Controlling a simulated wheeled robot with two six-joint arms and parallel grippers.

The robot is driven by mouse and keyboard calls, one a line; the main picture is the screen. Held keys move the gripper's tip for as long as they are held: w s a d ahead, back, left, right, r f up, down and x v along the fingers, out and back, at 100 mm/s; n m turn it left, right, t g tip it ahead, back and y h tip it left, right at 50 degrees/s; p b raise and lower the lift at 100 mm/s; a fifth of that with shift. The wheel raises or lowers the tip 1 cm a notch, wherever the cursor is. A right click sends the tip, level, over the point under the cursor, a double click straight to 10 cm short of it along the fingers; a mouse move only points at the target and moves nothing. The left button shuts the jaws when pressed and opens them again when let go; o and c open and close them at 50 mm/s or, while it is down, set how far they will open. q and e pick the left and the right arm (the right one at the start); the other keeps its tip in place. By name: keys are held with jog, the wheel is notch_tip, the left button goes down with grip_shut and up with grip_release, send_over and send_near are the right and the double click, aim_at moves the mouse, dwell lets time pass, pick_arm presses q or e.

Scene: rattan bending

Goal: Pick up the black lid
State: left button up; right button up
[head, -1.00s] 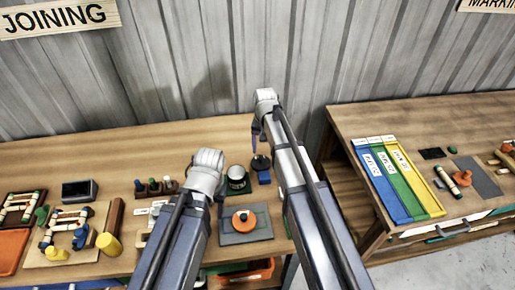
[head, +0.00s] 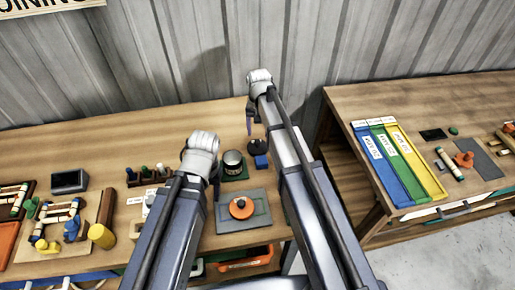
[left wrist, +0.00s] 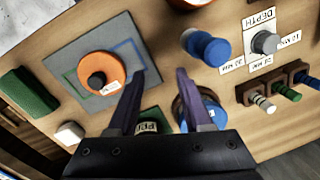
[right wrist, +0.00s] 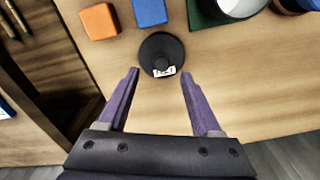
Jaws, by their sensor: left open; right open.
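The black lid (right wrist: 162,54) is a round dark disc with a small knob and a white label, lying flat on the wooden table. In the head view the lid (head: 256,146) is partly hidden behind my right arm. My right gripper (right wrist: 160,75) is open and empty, its two purple fingers apart and pointing towards the lid. The lid lies just beyond the fingertips and between their lines; I cannot tell the height gap.
An orange block (right wrist: 99,21) and a blue block (right wrist: 150,11) lie beside the lid. A can (head: 232,162) stands on a green base nearby. An orange disc (left wrist: 104,68) with a black knob lies on the grey mat (left wrist: 64,58). Bare table lies right of the lid.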

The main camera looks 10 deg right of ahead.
aim_at(258, 141)
pick_arm(q)
notch_tip(258, 141, down, 5)
jog(key=b, duration=0.5)
jog(key=shift+f, duration=0.1)
pick_arm(e)
notch_tip(258, 141, down, 5)
jog(key=shift+w+a+f, duration=0.1)
jog(key=shift+w+f, duration=0.05)
grip_shut()
